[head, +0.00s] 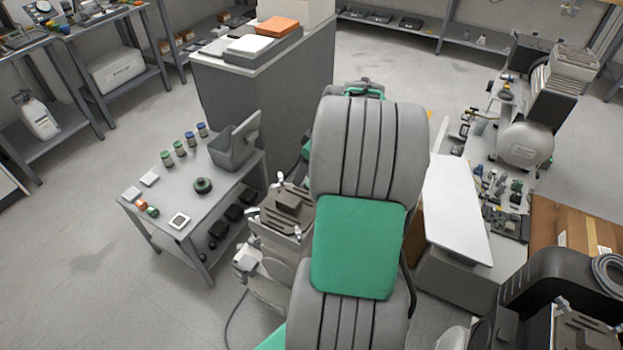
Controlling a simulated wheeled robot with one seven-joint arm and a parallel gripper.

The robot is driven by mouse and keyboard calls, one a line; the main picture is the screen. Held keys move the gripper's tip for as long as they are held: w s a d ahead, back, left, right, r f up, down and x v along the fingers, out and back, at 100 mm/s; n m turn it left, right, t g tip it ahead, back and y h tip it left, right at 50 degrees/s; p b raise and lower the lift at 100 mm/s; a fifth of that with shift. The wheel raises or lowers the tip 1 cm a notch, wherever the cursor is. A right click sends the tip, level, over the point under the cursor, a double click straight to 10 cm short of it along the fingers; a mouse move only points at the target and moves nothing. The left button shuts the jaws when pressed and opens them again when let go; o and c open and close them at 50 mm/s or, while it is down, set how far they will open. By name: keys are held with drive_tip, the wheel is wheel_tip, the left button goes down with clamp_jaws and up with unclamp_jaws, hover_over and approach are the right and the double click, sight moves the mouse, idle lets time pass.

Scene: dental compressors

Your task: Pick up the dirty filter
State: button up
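My gripper is not in view. No item can be identified for certain as the dirty filter. On the small grey side table (228,205) at left lie several small things that could be filters. One is a square pale piece with a darker centre (179,221) near the front edge. One is a dark green round piece (203,186) at the middle. Two plain white square pieces (149,179) lie at the left end. Nothing is seen touching any of them.
A large grey padded chair (368,150) with a green cushion (358,247) fills the centre. The side table also holds several small jars (179,148) and a grey bin (234,146). A cluttered bench with a compressor (525,143) stands at right. Floor is clear at lower left.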

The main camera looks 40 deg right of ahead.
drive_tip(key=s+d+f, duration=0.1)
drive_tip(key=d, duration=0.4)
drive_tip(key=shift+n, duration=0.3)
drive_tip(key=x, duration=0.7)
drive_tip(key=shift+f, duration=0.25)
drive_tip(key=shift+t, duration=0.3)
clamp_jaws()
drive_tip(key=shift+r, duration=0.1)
